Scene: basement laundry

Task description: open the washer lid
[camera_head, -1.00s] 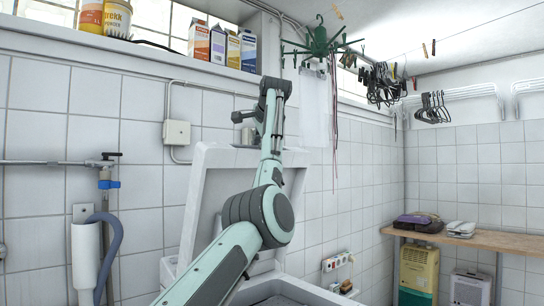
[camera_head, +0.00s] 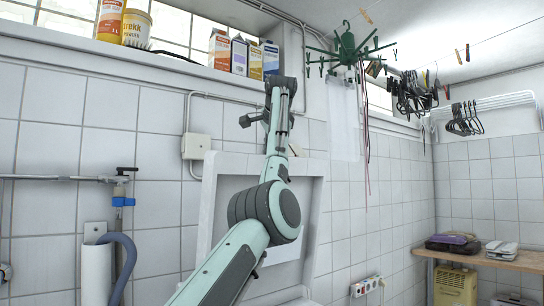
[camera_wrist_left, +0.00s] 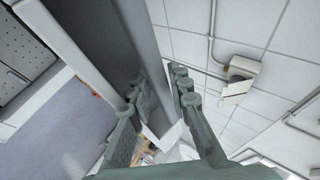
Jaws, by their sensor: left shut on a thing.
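The washer lid (camera_head: 313,190) is a pale grey-white panel with a raised rim. In the head view it stands raised and steep in front of the tiled wall, behind my left arm. In the left wrist view the lid (camera_wrist_left: 105,35) is a grey slab running down toward my left gripper (camera_wrist_left: 160,92). The gripper is shut on the lid's edge, with one finger on each side. My left forearm hides the middle of the lid in the head view, and the fingertips' contact there is hard to make out. My right gripper is in neither view.
A window ledge with cartons (camera_head: 238,55) and tubs runs above the lid. A grey wall box (camera_head: 196,146) sits left of it, a green hanger (camera_head: 347,45) hangs at its upper right. A pipe with a blue valve (camera_head: 123,201) is at left, a wooden shelf (camera_head: 487,260) at right.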

